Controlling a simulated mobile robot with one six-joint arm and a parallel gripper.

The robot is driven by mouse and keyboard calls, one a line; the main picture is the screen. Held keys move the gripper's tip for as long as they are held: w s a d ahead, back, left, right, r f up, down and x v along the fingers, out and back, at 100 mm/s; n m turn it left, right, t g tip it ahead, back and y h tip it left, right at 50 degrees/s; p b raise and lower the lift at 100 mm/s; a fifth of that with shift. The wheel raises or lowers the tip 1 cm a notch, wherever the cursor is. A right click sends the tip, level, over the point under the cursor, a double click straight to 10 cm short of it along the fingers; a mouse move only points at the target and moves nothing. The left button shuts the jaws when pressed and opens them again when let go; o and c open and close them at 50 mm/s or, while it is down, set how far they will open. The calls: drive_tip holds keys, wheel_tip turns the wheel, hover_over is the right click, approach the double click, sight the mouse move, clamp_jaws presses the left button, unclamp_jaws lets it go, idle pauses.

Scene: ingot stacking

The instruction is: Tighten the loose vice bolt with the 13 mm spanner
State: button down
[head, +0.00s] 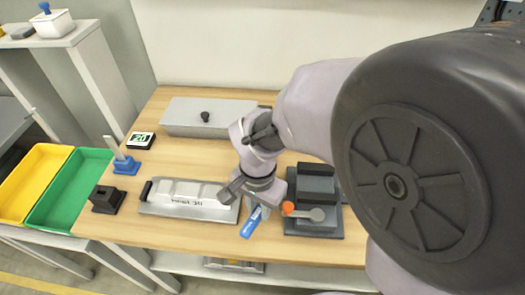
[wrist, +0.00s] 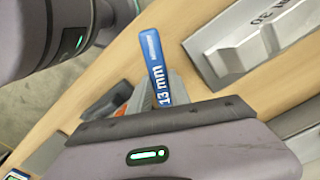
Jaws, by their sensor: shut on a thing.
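The 13 mm spanner (head: 250,222) has a blue handle, and its "13 mm" label reads in the wrist view (wrist: 155,58). My gripper (head: 262,207) is shut on it, with the blue handle sticking out towards the front of the bench. The spanner's far end is hidden by the gripper. The dark grey vice (head: 316,184) stands just right of my gripper. An orange round part (head: 288,207), apparently the bolt, shows at its front left, close to the gripper. Whether the spanner touches it I cannot tell.
A metal mould (head: 165,208) marked "Ingot 30" lies left of the spanner. A grey lidded box (head: 203,116) is at the back. A "20" display (head: 140,140), a blue stand (head: 127,167) and a black block (head: 107,199) are on the left. Green (head: 69,206) and yellow bins (head: 30,181) stand beyond.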

drive_tip(key=shift+r, duration=0.15)
wheel_tip(320, 180, up, 4)
drive_tip(key=p, duration=0.3)
idle(0.3)
idle(0.6)
